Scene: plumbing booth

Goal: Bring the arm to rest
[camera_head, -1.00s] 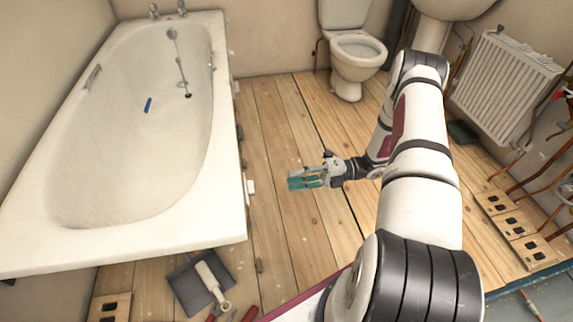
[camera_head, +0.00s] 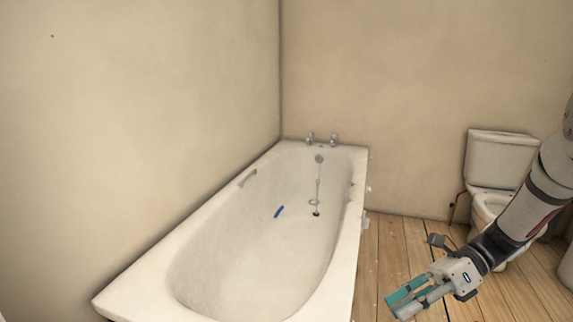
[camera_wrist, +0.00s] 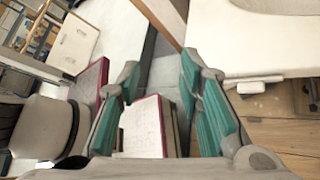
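My arm (camera_head: 530,208) reaches in from the right edge of the head view and slants down to the left. My gripper (camera_head: 401,302) hangs over the floorboards, just right of the bath. Its teal-padded fingers also show in the wrist view (camera_wrist: 163,98). They are apart, with a clear gap and nothing held between them.
A white bath (camera_head: 255,262) stands along the left wall, with a small blue object (camera_head: 279,212) inside it. A toilet (camera_head: 500,160) stands by the far wall, behind my arm. Bare wooden floor (camera_head: 392,245) lies between bath and toilet.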

